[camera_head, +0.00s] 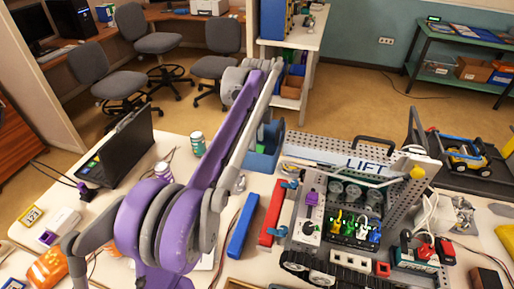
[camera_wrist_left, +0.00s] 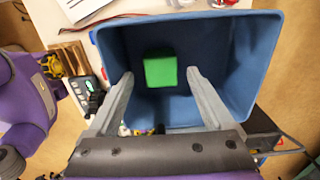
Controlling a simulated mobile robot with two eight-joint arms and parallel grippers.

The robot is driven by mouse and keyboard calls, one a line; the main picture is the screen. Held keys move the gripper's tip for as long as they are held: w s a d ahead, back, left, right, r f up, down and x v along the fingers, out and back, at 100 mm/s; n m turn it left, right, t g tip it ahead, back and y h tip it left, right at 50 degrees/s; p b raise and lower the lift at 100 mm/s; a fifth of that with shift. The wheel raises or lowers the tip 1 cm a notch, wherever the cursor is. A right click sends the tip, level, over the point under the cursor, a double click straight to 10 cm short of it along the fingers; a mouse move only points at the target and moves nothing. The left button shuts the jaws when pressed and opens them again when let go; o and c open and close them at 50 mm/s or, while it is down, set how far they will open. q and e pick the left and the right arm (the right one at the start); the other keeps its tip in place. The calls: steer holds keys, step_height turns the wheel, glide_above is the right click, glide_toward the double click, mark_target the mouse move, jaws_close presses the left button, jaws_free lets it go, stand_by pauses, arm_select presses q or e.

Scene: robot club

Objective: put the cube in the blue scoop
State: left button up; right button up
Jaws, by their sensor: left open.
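The blue scoop (camera_wrist_left: 262,60) is an open blue box that fills much of the left wrist view. In the head view it stands at the table's far edge (camera_head: 262,160), partly behind my left arm. The green cube (camera_wrist_left: 160,72) shows inside the scoop's outline in the wrist view. My left gripper (camera_wrist_left: 160,76) is open over the scoop, with one finger on each side of the cube and a gap to both. I cannot tell how far the cube is below the fingertips. My right gripper is not in view.
A laptop (camera_head: 118,148) and two cans, one of them green (camera_head: 197,144), stand left of my arm. Blue (camera_head: 242,226) and red (camera_head: 272,212) bars lie in front of the scoop. A perforated metal rig labelled LIFT (camera_head: 365,165) stands to the right.

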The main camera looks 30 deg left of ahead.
arm_select(q)
step_height(320, 180, up, 9)
steer(key=p, duration=0.1)
steer(key=s+d+f+n, duration=0.1)
steer(key=s+d+n+t, duration=0.1)
steer(key=s+d, duration=0.1)
steer(key=s+d+f+n, duration=0.1)
steer(key=s+d+n, duration=0.1)
steer(key=shift+d+f+t, duration=0.1)
steer(key=shift+f+t, duration=0.2)
steer(key=shift+f, duration=0.05)
steer(key=s+d+f+n+t, duration=0.2)
steer(key=s+d+f+n, duration=0.2)
steer(key=s+f, duration=0.4)
steer(key=s+d+f+n+t, duration=0.2)
steer(key=s+d+f+n, duration=0.3)
steer(key=s+f+n, duration=0.2)
steer(key=s+f, duration=0.2)
steer(key=s, duration=0.2)
steer(key=shift+f, duration=0.3)
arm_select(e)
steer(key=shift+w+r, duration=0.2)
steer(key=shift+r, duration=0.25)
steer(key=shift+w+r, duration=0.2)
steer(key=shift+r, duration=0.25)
